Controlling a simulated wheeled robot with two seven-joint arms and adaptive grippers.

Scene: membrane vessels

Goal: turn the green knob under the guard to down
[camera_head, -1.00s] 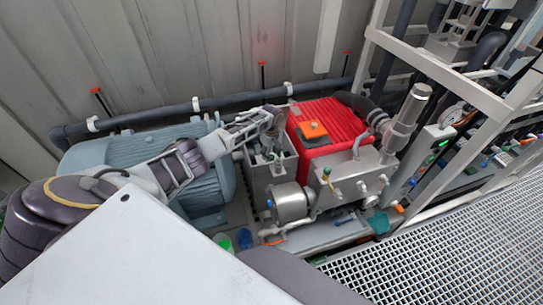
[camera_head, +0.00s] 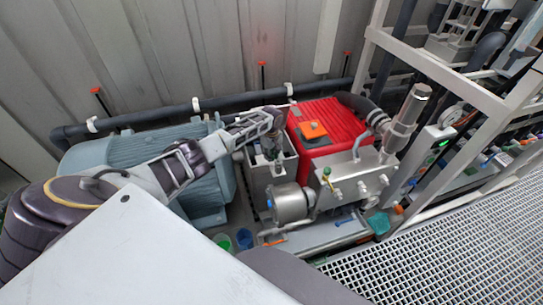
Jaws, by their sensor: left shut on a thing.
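My left gripper (camera_head: 271,148) reaches in from the left over the blue-grey motor and points down into the open grey metal guard (camera_head: 284,173) between the motor and the red pump. It is shut on the green knob, down inside the guard. The knob is hidden by the fingers and the guard walls, so I cannot make out which way it points. My right gripper is out of view.
The ribbed blue-grey motor (camera_head: 130,150) is left of the guard and the red pump housing (camera_head: 335,118) right of it. A steel cylinder (camera_head: 290,203) sits in front. A white frame (camera_head: 450,75) stands at right. Dark pipe runs along the back wall.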

